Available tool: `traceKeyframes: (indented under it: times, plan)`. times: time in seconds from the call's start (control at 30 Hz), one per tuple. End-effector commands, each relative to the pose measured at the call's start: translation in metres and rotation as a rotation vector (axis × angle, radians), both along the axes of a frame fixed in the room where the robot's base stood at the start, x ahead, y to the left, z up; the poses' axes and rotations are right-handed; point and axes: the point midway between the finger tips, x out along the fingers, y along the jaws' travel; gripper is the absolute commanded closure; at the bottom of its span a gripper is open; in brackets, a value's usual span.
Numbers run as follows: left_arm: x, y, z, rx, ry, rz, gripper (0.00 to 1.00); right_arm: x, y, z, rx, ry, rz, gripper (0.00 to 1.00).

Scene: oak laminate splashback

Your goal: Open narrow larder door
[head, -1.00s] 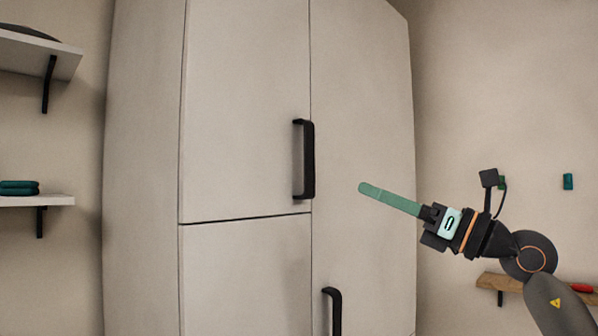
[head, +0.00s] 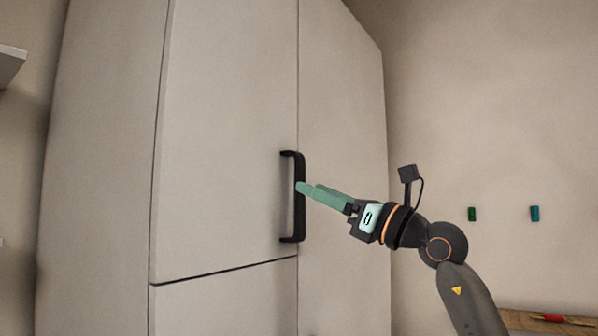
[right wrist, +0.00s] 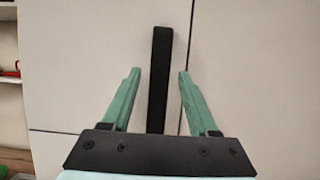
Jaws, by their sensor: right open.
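A tall pale cabinet has an upper left door (head: 225,130) with a black vertical bar handle (head: 299,200) near its right edge. A tall right panel (head: 340,130) lies beyond the vertical seam. The doors look closed. In the right wrist view the handle (right wrist: 158,85) stands between the two open green fingers (right wrist: 160,75), with gaps on both sides. The handle's lower end is hidden behind the gripper body there. My left gripper is not in view.
A wooden shelf (head: 515,322) with a red item (head: 553,318) is at the lower right. Small green (head: 471,214) and teal (head: 535,213) pieces are on the right wall. A shelf end (head: 10,65) shows at the far left. The space before the doors is clear.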

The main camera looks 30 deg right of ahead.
Motion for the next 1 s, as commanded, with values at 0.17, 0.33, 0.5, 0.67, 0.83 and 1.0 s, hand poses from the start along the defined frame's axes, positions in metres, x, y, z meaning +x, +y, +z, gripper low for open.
traceKeyframes:
  times: [0.17, 0.33, 0.5, 0.67, 0.83, 1.0]
  plan:
    - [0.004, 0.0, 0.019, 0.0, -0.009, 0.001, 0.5, 0.025, 0.011, 0.015, 0.003, -0.001, 0.002, 0.4]
    - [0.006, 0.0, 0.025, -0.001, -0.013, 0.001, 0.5, 0.038, 0.016, 0.018, 0.002, 0.001, 0.001, 0.4]
    - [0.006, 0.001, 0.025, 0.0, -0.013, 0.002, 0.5, 0.041, 0.017, 0.018, 0.0, 0.0, 0.0, 0.4]
    - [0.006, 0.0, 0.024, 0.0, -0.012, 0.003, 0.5, 0.04, 0.017, 0.018, 0.0, 0.0, 0.0, 0.4]
    - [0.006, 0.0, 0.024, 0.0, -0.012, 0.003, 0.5, 0.04, 0.016, 0.017, 0.0, 0.0, 0.0, 0.59]
    - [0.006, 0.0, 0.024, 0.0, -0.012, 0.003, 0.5, 0.04, 0.016, 0.017, 0.0, 0.0, 0.0, 0.78]
